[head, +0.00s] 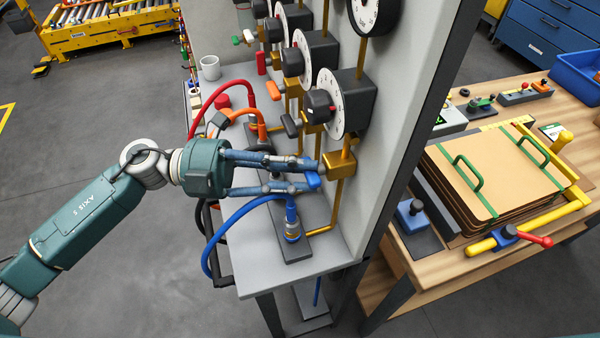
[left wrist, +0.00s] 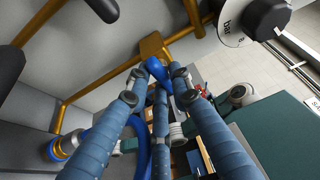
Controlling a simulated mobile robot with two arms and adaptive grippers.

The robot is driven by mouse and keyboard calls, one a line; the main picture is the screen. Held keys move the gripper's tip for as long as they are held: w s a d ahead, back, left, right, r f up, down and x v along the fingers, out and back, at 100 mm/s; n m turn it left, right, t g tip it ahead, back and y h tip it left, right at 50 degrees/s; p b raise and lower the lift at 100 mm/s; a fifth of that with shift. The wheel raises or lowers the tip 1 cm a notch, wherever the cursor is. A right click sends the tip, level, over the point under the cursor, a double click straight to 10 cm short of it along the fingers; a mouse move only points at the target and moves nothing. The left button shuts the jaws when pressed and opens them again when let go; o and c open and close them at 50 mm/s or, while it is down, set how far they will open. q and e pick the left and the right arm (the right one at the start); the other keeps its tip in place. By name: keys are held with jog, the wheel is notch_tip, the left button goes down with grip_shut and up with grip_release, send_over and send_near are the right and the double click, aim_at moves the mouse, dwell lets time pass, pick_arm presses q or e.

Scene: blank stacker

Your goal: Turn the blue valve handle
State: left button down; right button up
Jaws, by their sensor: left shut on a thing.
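The blue valve handle (head: 313,180) sits on a brass valve body (head: 338,163) low on the grey panel. My left gripper (head: 312,174) reaches in from the left, with its fingers around the handle, shut on it. In the left wrist view the blue handle (left wrist: 157,70) shows between the fingertips of the left gripper (left wrist: 160,82), just in front of the brass pipe. The fingers hide part of the handle. My right gripper is in neither view.
Dials (head: 340,100) line the panel above the valve. A wooden bench (head: 450,275) with stacked boards stands to the right. The floor at the lower left is clear.

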pick_arm(q)
jog(key=shift+s+f, duration=0.1)
jog(key=shift+f, duration=0.15)
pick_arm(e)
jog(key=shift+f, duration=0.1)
pick_arm(q)
jog(key=c, duration=1.8)
grip_release()
jog(key=shift+o, duration=1.1)
jog(key=w+a, duration=0.1)
jog(key=a, duration=1.1)
jog(key=shift+r, duration=0.15)
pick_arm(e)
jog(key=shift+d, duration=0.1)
pick_arm(q)
jog(key=shift+a, duration=0.1)
